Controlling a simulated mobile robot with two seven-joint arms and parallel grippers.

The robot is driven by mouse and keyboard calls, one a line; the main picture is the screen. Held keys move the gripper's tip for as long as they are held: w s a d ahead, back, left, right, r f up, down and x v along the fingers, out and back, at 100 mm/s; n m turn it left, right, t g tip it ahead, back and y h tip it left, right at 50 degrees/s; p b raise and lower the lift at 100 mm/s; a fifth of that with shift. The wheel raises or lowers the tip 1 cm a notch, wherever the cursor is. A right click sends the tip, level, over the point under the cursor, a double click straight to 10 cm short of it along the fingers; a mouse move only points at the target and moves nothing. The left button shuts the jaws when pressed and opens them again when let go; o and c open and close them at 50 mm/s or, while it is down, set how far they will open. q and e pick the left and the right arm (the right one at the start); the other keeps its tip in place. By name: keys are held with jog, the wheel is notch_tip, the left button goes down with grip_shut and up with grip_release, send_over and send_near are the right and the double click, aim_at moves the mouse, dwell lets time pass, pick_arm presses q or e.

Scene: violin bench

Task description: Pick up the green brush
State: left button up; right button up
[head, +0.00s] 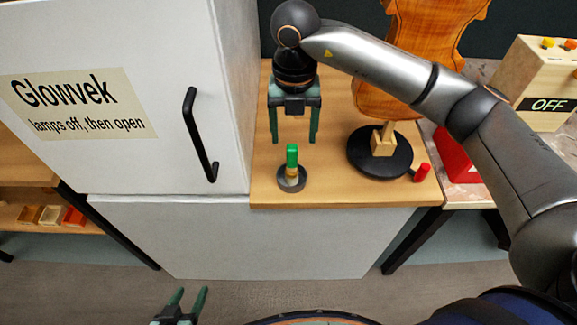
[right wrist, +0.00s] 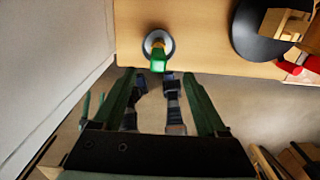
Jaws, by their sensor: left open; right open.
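The green brush (head: 292,156) stands upright in a small round grey holder (head: 291,184) near the front edge of the wooden bench. It has a green top and a pale lower part. In the right wrist view the brush (right wrist: 158,61) shows just beyond and between the fingertips. My right gripper (head: 294,142) is open and empty, pointing down, close to the brush but apart from it. Its fingers also show in the right wrist view (right wrist: 158,75). My left gripper (head: 191,291) is open and empty, low at the bottom, in front of the white cabinet.
The white cabinet (head: 120,160) with a black handle (head: 200,135) stands left of the bench. A black round stand (head: 368,158) with a wooden block (head: 384,140) and a red-ended piece (head: 422,173) is right of the brush. A violin body (head: 400,70) stands behind. A box reads OFF (head: 546,105).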

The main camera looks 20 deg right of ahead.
aim_at(292, 164)
notch_tip(292, 164, down, 6)
jog(key=shift+r, duration=0.1)
jog(key=f, duration=0.5)
jog(key=shift+w, duration=0.2)
grip_shut()
dwell(0.4)
